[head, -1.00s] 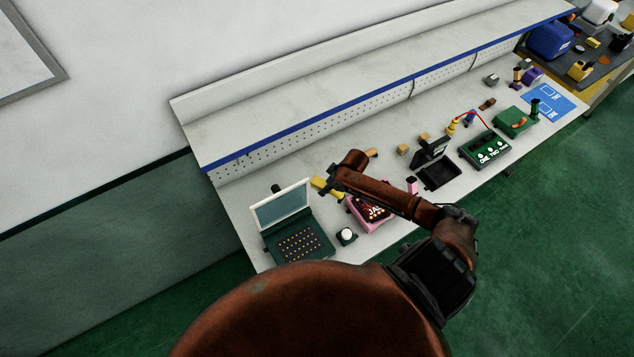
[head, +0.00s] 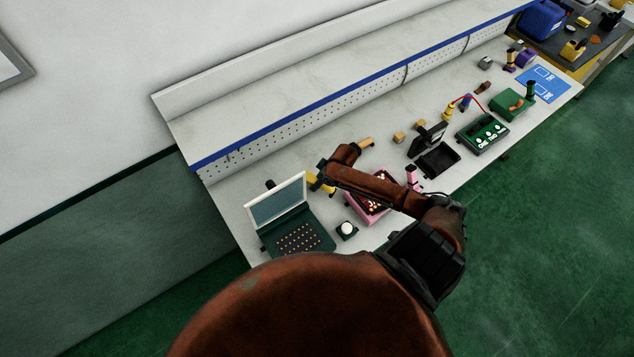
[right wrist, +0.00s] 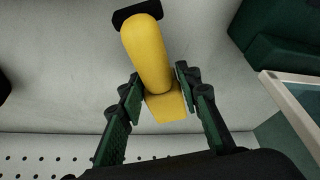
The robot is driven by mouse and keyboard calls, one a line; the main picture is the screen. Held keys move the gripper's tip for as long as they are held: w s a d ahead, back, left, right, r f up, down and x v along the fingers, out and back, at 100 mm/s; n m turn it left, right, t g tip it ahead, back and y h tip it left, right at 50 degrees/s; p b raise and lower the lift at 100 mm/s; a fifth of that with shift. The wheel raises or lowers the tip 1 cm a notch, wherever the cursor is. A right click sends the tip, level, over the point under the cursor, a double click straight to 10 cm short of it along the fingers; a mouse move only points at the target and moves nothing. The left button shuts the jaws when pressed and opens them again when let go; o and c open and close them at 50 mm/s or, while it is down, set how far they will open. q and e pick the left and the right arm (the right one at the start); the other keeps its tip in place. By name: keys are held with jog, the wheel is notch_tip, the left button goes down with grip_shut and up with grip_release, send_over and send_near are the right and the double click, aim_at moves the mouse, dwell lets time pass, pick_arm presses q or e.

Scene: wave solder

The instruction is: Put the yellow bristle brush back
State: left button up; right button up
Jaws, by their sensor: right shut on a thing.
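The yellow bristle brush (right wrist: 150,55) fills the middle of the right wrist view, its thick yellow handle ending in a black piece at the top. My right gripper (right wrist: 158,92) is shut on its yellow block end, one finger on each side. In the head view my right arm reaches over the bench, and a small yellow part (head: 314,181) shows beside its dark gripper (head: 323,176). Whether the brush touches the bench is unclear. My left gripper is not in view.
Near the hand are a dark green case (head: 306,238) with a raised lid, a pink box (head: 364,213) partly under my arm and a dark block with a white knob (head: 347,229). A black open tray (head: 438,161) and a green panel (head: 483,135) stand further right. A perforated back panel (head: 300,127) runs behind.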

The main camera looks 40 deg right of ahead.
aim_at(317, 190)
jog(key=shift+r+p, duration=0.1)
jog(key=shift+p, duration=0.5)
jog(key=shift+f+b, duration=0.4)
jog(key=shift+f, duration=0.9)
jog(key=shift+f, duration=0.25)
jog(key=o, duration=1.1)
